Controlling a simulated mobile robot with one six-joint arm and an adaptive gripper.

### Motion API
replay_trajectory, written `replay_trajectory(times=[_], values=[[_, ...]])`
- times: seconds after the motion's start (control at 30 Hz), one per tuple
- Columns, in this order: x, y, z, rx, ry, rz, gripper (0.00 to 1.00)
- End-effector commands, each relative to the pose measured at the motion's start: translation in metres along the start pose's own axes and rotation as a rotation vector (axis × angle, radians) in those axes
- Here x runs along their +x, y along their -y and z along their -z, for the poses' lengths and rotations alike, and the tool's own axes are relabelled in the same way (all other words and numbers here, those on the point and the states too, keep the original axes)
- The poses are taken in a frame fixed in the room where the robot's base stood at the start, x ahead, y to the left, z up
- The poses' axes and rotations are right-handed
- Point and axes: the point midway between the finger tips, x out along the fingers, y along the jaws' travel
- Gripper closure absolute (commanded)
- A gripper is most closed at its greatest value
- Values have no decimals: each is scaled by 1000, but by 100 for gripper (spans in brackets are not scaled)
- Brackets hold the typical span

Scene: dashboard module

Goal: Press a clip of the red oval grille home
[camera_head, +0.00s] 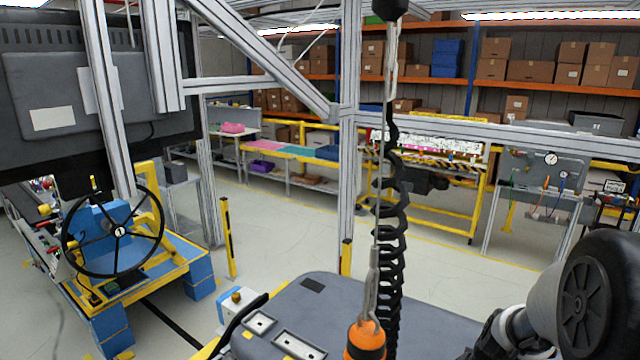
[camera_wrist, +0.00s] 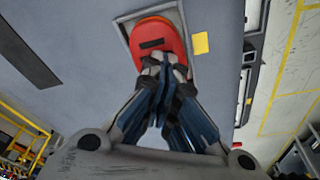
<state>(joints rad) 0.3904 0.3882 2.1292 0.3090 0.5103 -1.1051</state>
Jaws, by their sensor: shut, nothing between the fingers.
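The red oval grille (camera_wrist: 152,36) shows at the top of the wrist view, with a dark slot across its middle. It lies in a pale rectangular recess of the grey dashboard module (camera_wrist: 85,60). My gripper (camera_wrist: 164,62) is shut and empty. Its fingertips overlap the near end of the grille in the picture; I cannot tell whether they touch it. The fingers hide that end and any clip there. In the head view the dashboard module (camera_head: 335,302) stands at the bottom centre, and I cannot make out the grille.
A yellow square (camera_wrist: 201,43) lies right of the grille. In the head view, an orange hanging tool (camera_head: 365,341) on a coiled black cable (camera_head: 391,230) hangs in front of the module. A frame post (camera_head: 353,190) stands behind. A steering-wheel stand (camera_head: 118,235) is at left.

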Motion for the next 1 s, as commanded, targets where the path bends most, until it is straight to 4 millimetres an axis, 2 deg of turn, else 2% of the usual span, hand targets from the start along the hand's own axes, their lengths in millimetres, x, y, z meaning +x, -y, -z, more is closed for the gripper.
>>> replay_trajectory(times=[1.0], values=[[7,1,-2,1,4,4,100]])
